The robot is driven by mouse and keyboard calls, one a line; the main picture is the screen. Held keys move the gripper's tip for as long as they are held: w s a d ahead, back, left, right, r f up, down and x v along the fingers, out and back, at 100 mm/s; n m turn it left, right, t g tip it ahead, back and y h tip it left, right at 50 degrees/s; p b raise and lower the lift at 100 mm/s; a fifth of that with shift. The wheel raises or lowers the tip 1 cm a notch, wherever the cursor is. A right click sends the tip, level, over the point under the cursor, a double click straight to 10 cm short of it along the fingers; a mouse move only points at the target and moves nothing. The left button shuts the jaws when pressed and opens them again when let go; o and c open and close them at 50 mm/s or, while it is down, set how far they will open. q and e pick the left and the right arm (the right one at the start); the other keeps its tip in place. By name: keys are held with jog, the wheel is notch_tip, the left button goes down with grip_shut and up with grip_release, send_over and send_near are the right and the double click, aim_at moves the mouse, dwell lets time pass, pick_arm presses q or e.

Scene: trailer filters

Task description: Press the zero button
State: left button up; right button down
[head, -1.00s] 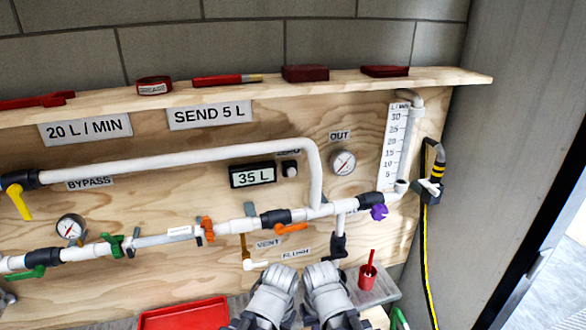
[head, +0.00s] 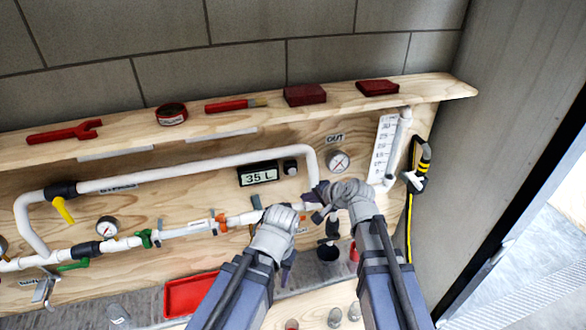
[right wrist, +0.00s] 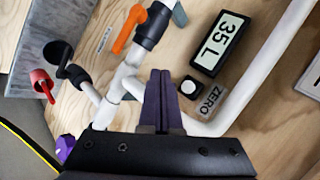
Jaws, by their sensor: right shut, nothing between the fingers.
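The zero button (head: 290,167) is a small dark knob just right of the flow display (head: 259,174), which reads 35 L. In the right wrist view the button (right wrist: 188,87) has a pale face and sits beside a ZERO label (right wrist: 211,101). My right gripper (head: 318,194) is shut and empty, below and right of the button in the head view. In the right wrist view its fingertips (right wrist: 160,73) are together, just left of the button and apart from it in the picture. My left gripper (head: 287,268) is lower, in front of the board; its fingers are hardly visible.
A white pipe (head: 205,165) runs above the display and bends down right of the button. A lower pipe line (head: 185,231) carries several valves. A shelf (head: 225,125) with red items overhangs the board.

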aim_at(293, 172)
jog(key=shift+w, duration=0.1)
jog(key=w+a, duration=0.2)
jog(key=w, duration=0.6)
jog(key=shift+a, duration=0.4)
jog(key=shift+w, duration=0.25)
dwell(1.8)
jog(key=shift+w+a, duration=0.1)
jog(key=shift+w, duration=0.1)
jog(key=shift+w+a, duration=0.15)
jog(key=shift+w, duration=0.35)
dwell(0.8)
dwell(0.3)
jog(key=shift+s+d, duration=0.25)
jog(key=shift+s, duration=0.65)
